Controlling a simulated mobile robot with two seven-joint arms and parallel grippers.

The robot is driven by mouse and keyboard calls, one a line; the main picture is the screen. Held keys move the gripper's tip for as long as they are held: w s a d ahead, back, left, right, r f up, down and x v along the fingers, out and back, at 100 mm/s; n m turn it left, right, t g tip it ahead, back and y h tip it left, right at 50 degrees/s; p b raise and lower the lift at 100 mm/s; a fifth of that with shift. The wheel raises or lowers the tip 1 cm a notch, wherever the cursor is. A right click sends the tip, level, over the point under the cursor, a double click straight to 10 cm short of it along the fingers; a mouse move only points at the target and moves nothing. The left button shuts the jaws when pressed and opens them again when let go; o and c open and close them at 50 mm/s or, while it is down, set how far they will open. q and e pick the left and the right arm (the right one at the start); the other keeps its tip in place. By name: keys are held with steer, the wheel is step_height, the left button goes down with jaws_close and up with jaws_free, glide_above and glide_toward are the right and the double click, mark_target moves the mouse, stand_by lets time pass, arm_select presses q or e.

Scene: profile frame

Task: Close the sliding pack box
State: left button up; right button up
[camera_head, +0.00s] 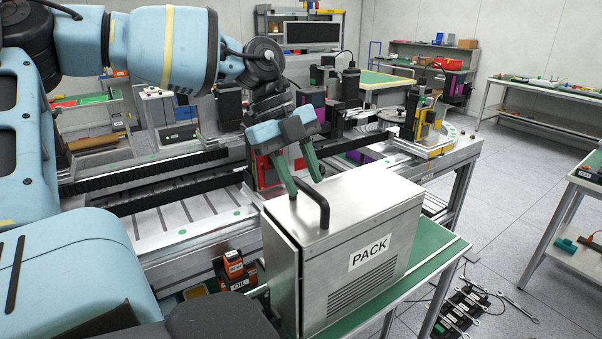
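The pack box (350,262) is a silver metal case with a white PACK label and slotted vents on its side. It stands upright on a green-topped bench. A dark curved handle (322,207) rises from its top near the left end. A dark upright seam runs along its left edge; I cannot tell whether the panel there is fully shut. My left gripper (305,188) reaches down from above with its two green fingers apart. Contact with the handle is unclear. My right gripper is not in view.
The green bench top (438,245) has a narrow free strip right of the box. A metal machine with rails (190,212) stands close behind and left. Small orange-and-black items (233,268) sit left of the box. Tools (462,312) lie on the floor at right.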

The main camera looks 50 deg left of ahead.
arm_select(q)
steer(key=v, duration=0.7)
steer(key=shift+r, duration=0.3)
steer(key=shift+a, duration=0.15)
